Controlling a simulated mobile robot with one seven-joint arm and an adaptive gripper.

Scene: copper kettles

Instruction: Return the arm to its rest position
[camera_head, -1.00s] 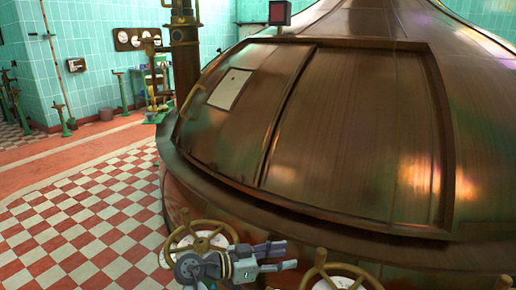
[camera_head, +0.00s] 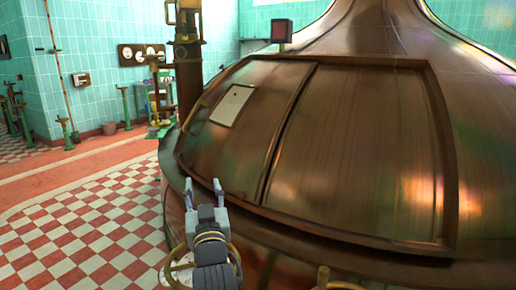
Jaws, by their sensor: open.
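My gripper (camera_head: 204,192) is in the lower middle of the head view, its two fingers apart and pointing up and away from me. Nothing shows between the fingers. It is in front of the lower rim of the large copper kettle (camera_head: 350,150); I cannot tell the gap between them. My arm's wrist comes up from the bottom edge and partly covers a brass handwheel (camera_head: 178,270).
The kettle fills the middle and right. A second handwheel (camera_head: 340,287) is cut off at the bottom edge. A dark pipe column (camera_head: 188,70) stands behind the kettle's left side. The checkered floor (camera_head: 90,235) on the left is open.

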